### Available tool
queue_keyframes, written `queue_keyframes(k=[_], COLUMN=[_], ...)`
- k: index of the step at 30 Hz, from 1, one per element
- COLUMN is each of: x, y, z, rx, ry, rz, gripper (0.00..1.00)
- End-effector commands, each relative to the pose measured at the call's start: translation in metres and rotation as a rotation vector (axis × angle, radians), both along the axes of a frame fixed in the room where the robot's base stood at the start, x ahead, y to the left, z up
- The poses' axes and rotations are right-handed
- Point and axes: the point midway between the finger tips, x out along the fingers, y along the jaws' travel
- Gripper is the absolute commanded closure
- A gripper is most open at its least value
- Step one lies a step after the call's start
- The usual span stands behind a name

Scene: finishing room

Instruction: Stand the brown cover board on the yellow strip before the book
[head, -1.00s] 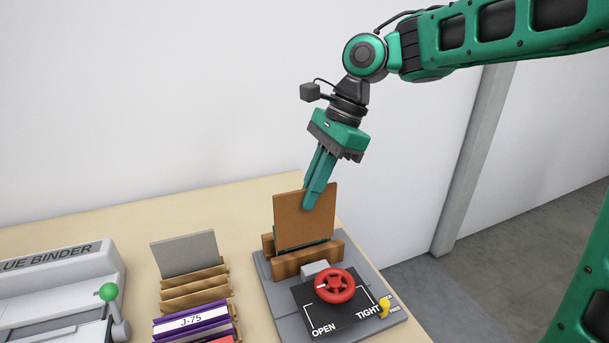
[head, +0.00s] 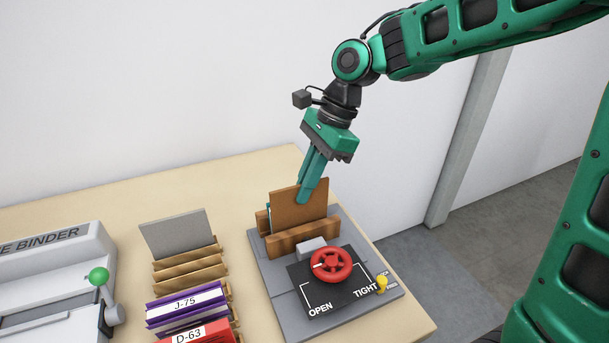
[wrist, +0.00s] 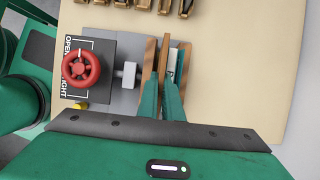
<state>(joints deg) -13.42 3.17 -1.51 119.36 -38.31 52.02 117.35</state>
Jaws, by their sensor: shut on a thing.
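The brown cover board (head: 297,212) stands roughly upright between the two wooden jaws of the press (head: 303,238). Its lower edge is hidden behind the front jaw. My gripper (head: 305,192) is shut on the board's upper part and reaches down from above. A teal edge of what looks like the book (head: 268,215) shows behind the board at the left. In the wrist view a pale and teal book (wrist: 173,62) lies between the jaws, close beside my fingers (wrist: 162,98). The yellow strip is not visible, so I cannot tell whether the board touches it.
The press has a red handwheel (head: 331,264) in front and a small yellow knob (head: 381,284). To the left a rack holds a grey board (head: 180,234) and purple and red books (head: 187,304). A glue binder (head: 50,270) stands farther left. Bare table lies behind.

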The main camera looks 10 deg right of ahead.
Motion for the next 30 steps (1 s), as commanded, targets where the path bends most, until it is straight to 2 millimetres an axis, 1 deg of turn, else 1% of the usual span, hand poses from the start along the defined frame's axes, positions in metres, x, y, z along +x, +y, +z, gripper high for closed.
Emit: queue_keyframes(k=[3, 7, 30], x=[-0.0007, -0.0004, -0.0015], y=[-0.0001, -0.0004, 0.0007], z=[-0.007, -0.0104, -0.0107], rx=[0.0, -0.001, -0.001], ry=[0.001, 0.001, 0.0], rz=[0.002, 0.0, 0.0], gripper=[1.0, 1.0, 1.0])
